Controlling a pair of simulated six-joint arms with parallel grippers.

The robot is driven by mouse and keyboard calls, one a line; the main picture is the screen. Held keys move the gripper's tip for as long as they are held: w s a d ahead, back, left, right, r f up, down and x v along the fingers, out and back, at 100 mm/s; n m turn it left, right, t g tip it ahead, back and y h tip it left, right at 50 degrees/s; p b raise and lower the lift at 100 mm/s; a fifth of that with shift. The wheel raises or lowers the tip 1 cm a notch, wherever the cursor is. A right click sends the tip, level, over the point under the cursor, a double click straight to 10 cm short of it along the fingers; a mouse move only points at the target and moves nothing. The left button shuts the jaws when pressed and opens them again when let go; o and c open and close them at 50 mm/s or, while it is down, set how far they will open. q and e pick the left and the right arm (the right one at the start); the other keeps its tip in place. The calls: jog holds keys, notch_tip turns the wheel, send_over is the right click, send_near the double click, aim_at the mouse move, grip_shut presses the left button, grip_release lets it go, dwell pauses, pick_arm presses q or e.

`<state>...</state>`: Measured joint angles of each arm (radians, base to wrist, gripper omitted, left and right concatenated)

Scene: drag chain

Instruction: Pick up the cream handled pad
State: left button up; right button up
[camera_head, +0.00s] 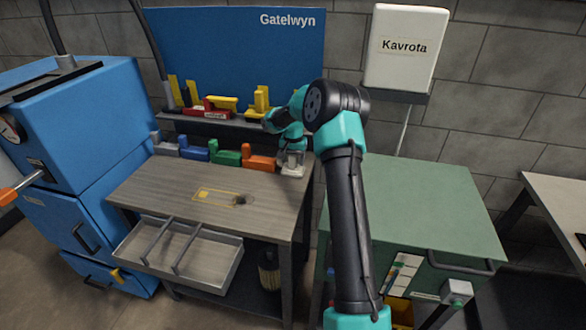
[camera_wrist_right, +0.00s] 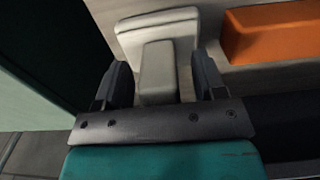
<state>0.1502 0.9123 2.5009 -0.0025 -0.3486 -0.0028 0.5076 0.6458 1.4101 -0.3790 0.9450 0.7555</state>
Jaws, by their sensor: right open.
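The cream handled pad (camera_head: 292,171) stands at the right end of a row of pads along the back of the wooden bench. In the right wrist view the cream pad (camera_wrist_right: 155,28) shows a wide base and a block-like handle pointing toward me. My right gripper (camera_head: 292,154) is over it. In the wrist view the gripper (camera_wrist_right: 160,80) is open, with one dark finger on each side of the handle. Gaps show between the fingers and the handle. The handle is partly covered by the gripper in the head view. My left gripper is not in view.
An orange pad (camera_head: 259,162) stands just left of the cream one, then green (camera_head: 226,154), blue (camera_head: 194,151) and grey pads (camera_head: 165,145). A shelf (camera_head: 222,126) with yellow and red items is behind. An open drawer (camera_head: 180,255) juts out below the bench.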

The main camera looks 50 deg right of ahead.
jog(key=shift+c, duration=0.2)
jog(key=c, duration=1)
jog(key=shift+r, duration=0.1)
jog(key=shift+r, duration=1.75)
jog(key=s+a+r, duration=0.1)
jog(key=s+a, duration=0.9)
jog(key=a, duration=0.2)
jog(key=shift+s+r, duration=0.15)
jog(key=shift+s, duration=0.15)
